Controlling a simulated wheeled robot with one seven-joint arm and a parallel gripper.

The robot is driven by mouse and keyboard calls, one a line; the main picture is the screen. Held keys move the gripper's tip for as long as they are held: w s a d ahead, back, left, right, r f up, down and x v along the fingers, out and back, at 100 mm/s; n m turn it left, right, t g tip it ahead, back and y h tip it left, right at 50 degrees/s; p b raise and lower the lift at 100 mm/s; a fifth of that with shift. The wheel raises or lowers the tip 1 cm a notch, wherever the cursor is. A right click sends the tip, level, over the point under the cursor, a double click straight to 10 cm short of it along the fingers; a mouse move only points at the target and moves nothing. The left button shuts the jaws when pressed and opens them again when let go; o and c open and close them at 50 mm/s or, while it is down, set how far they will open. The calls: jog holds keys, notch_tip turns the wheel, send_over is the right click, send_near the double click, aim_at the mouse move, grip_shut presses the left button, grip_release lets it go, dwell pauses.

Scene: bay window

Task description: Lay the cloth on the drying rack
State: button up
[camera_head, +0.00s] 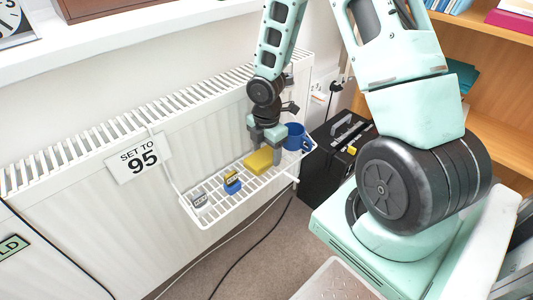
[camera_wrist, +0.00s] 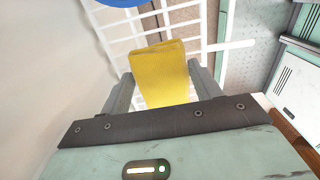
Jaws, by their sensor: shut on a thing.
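A folded yellow cloth (camera_head: 259,162) is at the white wire drying rack (camera_head: 213,217), which hangs on the front of the radiator. My gripper (camera_head: 264,146) points down over the rack and is shut on the cloth. In the wrist view, the cloth (camera_wrist: 160,75) sits between the two grey fingers (camera_wrist: 158,92), with the rack's white bars (camera_wrist: 130,44) behind it. I cannot tell whether the cloth touches the bars.
A black case (camera_head: 340,140) stands right of the rack. Some bars between the items are bare.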

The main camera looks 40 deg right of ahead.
aim_at(266, 153)
jog(key=o, duration=1)
jog(key=shift+f, duration=0.1)
notch_tip(266, 153, up, 12)
jog(key=p, duration=0.6)
jog(key=s+a+r+m, duration=0.4)
jog(key=a+r, duration=0.3)
jog(key=a, duration=0.6)
jog(key=s+a+r+m, duration=0.3)
jog(key=s+a, duration=0.2)
jog(key=s, duration=0.2)
jog(key=s+a+r+m, duration=0.3)
jog(key=s+a, duration=0.3)
jog(key=s, duration=0.2)
jog(key=shift+a+r+m+y, duration=0.25)
jog(key=shift+a+m+y, duration=0.05)
jog(key=shift+m, duration=0.1)
